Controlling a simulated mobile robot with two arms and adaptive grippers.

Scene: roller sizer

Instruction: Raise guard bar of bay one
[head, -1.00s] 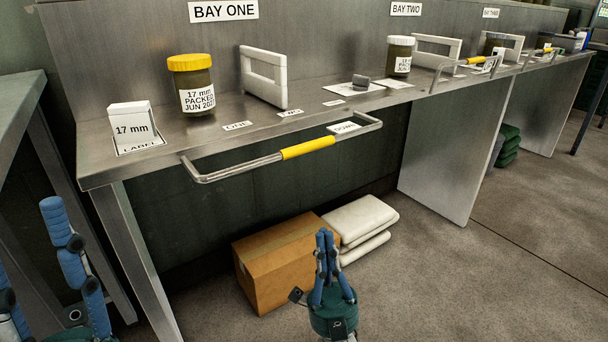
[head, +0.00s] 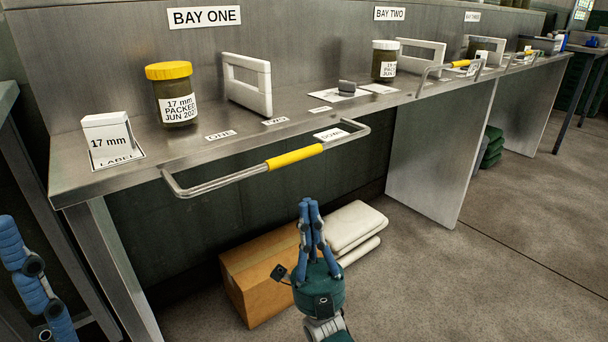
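The guard bar of bay one (head: 215,182) is a bent metal bar with a yellow grip sleeve (head: 294,158). It sticks out from the front edge of the counter, low, below the BAY ONE sign (head: 204,17). A DOWN label (head: 331,134) lies on the counter by its right end. My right gripper (head: 309,205) points up in front of the counter, below the yellow sleeve and apart from it. Its blue fingers are close together with nothing seen between them. Of my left arm, only blue links show at the lower left edge; whether its gripper is open is unclear.
A yellow-lidded jar (head: 172,94), a white frame (head: 247,84) and a 17 mm label block (head: 108,134) stand on the counter (head: 220,153). A cardboard box (head: 256,275) and white sacks (head: 352,228) lie on the floor beneath. Open floor lies to the right.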

